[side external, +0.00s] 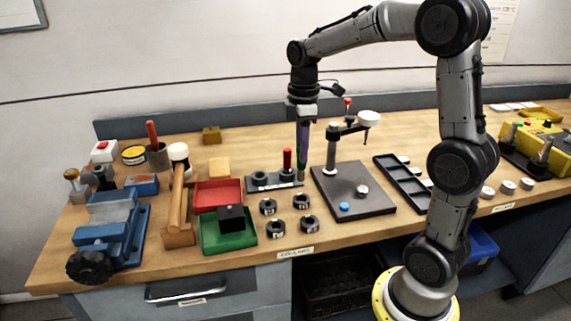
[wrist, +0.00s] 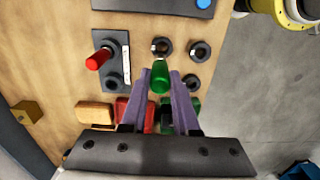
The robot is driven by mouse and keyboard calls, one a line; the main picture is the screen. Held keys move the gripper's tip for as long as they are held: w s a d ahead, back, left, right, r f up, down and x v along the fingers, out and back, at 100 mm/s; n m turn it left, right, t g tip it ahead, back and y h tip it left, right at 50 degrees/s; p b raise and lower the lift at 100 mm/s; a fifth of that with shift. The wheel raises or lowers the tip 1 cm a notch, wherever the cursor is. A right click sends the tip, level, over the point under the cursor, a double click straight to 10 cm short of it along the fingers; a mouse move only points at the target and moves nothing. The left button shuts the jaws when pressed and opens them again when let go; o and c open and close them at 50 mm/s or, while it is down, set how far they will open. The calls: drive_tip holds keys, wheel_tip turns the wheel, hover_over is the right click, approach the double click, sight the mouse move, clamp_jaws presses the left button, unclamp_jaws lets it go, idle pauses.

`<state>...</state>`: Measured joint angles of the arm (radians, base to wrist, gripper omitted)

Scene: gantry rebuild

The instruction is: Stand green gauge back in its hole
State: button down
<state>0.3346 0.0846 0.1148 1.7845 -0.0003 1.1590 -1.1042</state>
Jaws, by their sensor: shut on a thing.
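The green gauge (wrist: 160,77) is pinched between the purple fingertips of my gripper (wrist: 161,84) in the wrist view. In the side view my gripper (side external: 303,150) points straight down near the right end of the dark gauge stand (side external: 268,186); the gauge is hard to make out there. A red gauge (side external: 287,158) stands upright in one hole of the stand. The stand's other black collar (side external: 259,178) looks empty. In the wrist view the stand (wrist: 122,62) lies left of the held gauge, with the red gauge (wrist: 98,60) and the empty collar (wrist: 114,81).
Several black rings (side external: 268,206) lie on the bench in front of the stand. A dark plate with a post (side external: 331,150) stands close right of my gripper. Red (side external: 218,194) and green (side external: 229,240) trays and a wooden mallet (side external: 177,205) lie left.

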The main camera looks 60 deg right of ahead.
drive_tip(key=w+d, duration=0.1)
drive_tip(key=w, duration=1.3)
drive_tip(key=shift+d, duration=0.2)
drive_tip(key=shift+f, duration=0.7)
drive_tip(key=shift+f, duration=0.35)
drive_tip(key=shift+f, duration=0.35)
drive_tip(key=shift+f, duration=0.35)
drive_tip(key=shift+f, duration=0.65)
drive_tip(key=shift+f, duration=0.35)
